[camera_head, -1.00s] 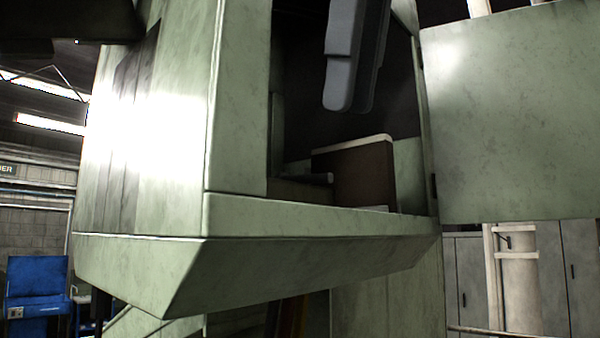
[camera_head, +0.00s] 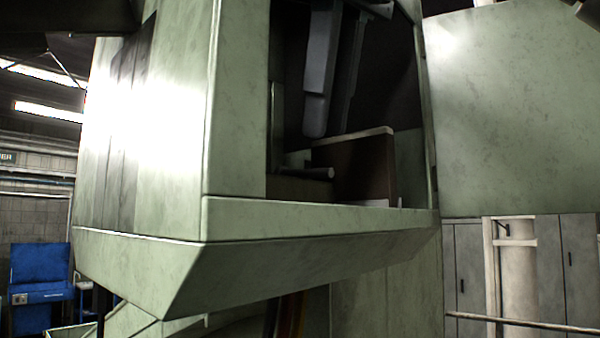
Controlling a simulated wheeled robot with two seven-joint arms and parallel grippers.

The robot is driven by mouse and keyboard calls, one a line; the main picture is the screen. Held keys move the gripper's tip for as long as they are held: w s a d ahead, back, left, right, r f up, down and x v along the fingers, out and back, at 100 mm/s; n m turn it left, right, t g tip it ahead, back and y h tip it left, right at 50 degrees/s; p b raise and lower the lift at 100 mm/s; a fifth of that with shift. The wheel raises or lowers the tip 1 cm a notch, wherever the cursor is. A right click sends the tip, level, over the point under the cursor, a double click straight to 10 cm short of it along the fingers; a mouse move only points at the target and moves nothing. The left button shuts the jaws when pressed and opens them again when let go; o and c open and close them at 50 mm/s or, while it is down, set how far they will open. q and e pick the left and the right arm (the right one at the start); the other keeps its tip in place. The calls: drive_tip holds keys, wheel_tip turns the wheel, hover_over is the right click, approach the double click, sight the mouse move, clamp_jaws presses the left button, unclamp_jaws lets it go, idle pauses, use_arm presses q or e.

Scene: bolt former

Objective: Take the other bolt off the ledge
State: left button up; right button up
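A grey bolt (camera_head: 318,173) lies on its side inside the opening of the green machine, on a dark brown surface (camera_head: 290,188) behind the front ledge (camera_head: 320,216). Its round end points right. My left gripper is not in view.
A brown plate (camera_head: 355,168) with a pale top edge stands just right of the bolt. The green machine wall (camera_head: 150,140) bounds the opening at left, and an open green door (camera_head: 510,115) stands at right. The inside behind the gripper is dark.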

sight(309, 172)
drive_tip(key=x, duration=0.3)
drive_tip(key=shift+w+f, duration=0.3)
drive_tip(key=shift+f, duration=0.2)
drive_tip(key=shift+s+a, duration=0.1)
clamp_jaws()
